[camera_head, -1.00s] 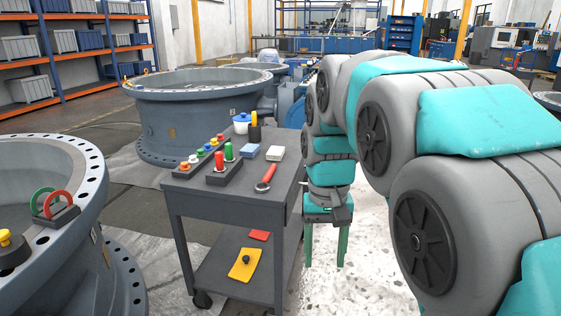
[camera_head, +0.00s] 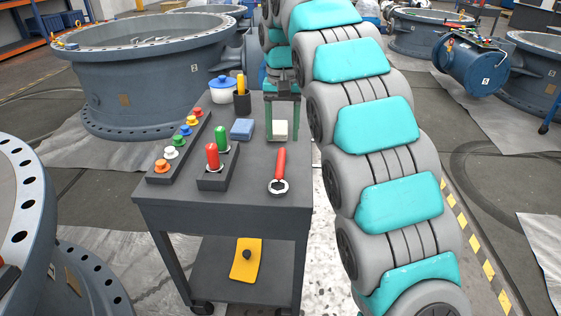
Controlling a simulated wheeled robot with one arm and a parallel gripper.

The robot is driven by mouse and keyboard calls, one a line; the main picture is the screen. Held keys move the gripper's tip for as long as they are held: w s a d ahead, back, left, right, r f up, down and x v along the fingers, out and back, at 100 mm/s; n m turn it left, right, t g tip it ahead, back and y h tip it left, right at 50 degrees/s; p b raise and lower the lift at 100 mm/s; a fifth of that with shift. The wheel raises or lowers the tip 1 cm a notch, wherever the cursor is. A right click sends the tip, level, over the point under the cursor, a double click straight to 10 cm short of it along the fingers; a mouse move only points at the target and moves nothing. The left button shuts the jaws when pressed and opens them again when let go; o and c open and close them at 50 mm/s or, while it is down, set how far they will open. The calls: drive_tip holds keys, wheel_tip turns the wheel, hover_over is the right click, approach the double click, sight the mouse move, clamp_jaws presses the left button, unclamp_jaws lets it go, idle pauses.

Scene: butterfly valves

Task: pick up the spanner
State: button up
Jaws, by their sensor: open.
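The spanner (camera_head: 279,174) has a red handle and a metal jaw end. It lies on the top of the grey cart (camera_head: 235,185), near its right side, with the handle pointing away and the jaw end towards me. My gripper (camera_head: 282,138) has green fingers and points down over the far right part of the cart top. Its fingers are apart, with a white block (camera_head: 280,130) showing between or in front of them. I cannot tell whether they touch the block. The gripper is beyond the spanner and apart from it.
On the cart stand a blue sponge-like block (camera_head: 242,129), a holder with red and green pegs (camera_head: 217,165), a strip of coloured knobs (camera_head: 179,143), a blue-lidded pot (camera_head: 222,88) and a black cup (camera_head: 242,100). Large valve bodies (camera_head: 140,80) stand behind and left.

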sight(281, 159)
drive_tip(key=shift+s+a+f+p, duration=0.1)
drive_tip(key=shift+s+f+p, duration=0.1)
drive_tip(key=shift+f, duration=1.3)
drive_tip(key=shift+s+a+f+p, duration=0.1)
drive_tip(key=shift+s+f, duration=0.05)
drive_tip(key=shift+f, duration=1.35)
drive_tip(key=shift+w+f, duration=0.1)
drive_tip(key=shift+f, duration=0.5)
drive_tip(key=shift+c, duration=0.4)
clamp_jaws()
